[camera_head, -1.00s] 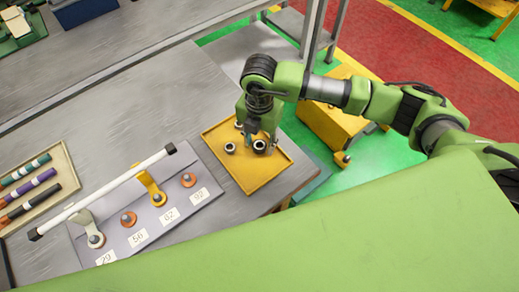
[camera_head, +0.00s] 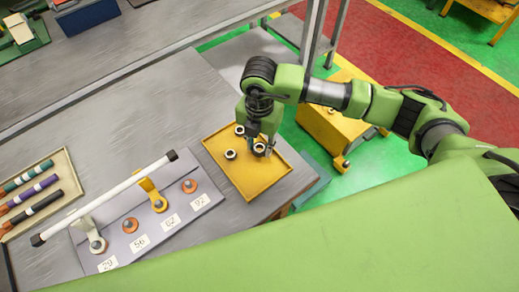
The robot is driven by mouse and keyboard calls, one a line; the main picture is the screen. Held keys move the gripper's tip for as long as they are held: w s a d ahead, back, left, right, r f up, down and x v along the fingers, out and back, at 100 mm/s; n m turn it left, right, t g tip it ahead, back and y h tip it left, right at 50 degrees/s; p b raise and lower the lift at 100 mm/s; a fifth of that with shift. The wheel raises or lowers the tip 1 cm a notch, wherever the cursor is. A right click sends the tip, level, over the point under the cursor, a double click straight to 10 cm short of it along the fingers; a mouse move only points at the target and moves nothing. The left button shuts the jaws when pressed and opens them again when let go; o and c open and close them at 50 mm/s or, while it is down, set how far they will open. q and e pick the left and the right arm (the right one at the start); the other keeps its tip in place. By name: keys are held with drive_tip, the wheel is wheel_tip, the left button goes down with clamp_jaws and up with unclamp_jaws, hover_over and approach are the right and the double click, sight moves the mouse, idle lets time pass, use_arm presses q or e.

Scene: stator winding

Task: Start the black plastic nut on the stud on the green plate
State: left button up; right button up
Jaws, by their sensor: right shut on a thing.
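A yellow tray (camera_head: 251,187) on the grey table holds several small dark, ring-like nuts with pale tops. One nut (camera_head: 230,154) is at the left of the group and one (camera_head: 240,130) is behind it. My right gripper (camera_head: 264,148) reaches down over the tray and is shut on a nut (camera_head: 259,149), low over the tray floor; I cannot tell if that nut touches it. No green plate is clearly seen. Studs with orange bases (camera_head: 130,225) stand on a grey-purple plate (camera_head: 150,247) with number labels. My left gripper is out of view.
A white bar (camera_head: 105,197) with dark ends lies across a white and a yellow support on the grey-purple plate. A beige tray (camera_head: 62,177) of coloured cylinders is at the far left. A large green surface fills the lower right.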

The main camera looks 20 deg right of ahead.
wheel_tip(320, 180, up, 7)
drive_tip(key=p, duration=0.4)
drive_tip(key=shift+f, duration=0.1)
idle(0.3)
